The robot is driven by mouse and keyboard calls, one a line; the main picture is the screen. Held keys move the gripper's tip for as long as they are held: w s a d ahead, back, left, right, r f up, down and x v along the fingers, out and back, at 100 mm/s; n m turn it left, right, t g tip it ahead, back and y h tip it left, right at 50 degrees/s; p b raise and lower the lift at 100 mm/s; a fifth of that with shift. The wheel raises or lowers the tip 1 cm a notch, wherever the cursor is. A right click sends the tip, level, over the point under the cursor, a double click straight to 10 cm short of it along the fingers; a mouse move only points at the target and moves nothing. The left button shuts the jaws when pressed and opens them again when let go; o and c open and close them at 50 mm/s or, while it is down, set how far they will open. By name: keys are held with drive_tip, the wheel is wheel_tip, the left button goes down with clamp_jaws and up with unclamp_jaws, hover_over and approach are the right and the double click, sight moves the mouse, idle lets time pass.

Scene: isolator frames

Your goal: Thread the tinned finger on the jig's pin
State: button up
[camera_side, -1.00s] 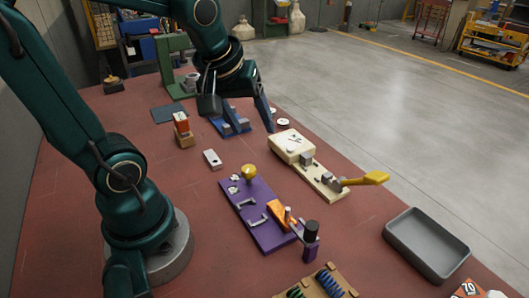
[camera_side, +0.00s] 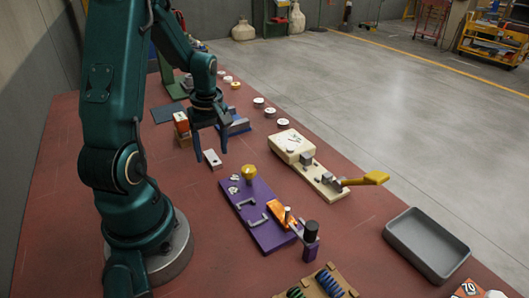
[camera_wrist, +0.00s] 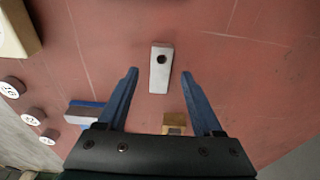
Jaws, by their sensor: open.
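The tinned finger is a small silvery bar (camera_side: 212,158) with a dark hole near one end. It lies flat on the red bench. In the wrist view the bar (camera_wrist: 160,78) appears between and beyond my fingertips, hole end away from me. My gripper (camera_side: 209,142) is open and empty above it, pointing down; its blue fingers also show in the wrist view (camera_wrist: 160,73). A short upright pin (camera_side: 287,212) shows at the orange piece.
A cream fixture with a yellow lever (camera_side: 375,178) is right of the jig. A grey tray (camera_side: 428,245) sits at the right edge. Several round labelled pieces line the back right. Bench around the bar is mostly clear.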

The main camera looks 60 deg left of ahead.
drive_tip(key=shift+f, duration=0.6)
clamp_jaws()
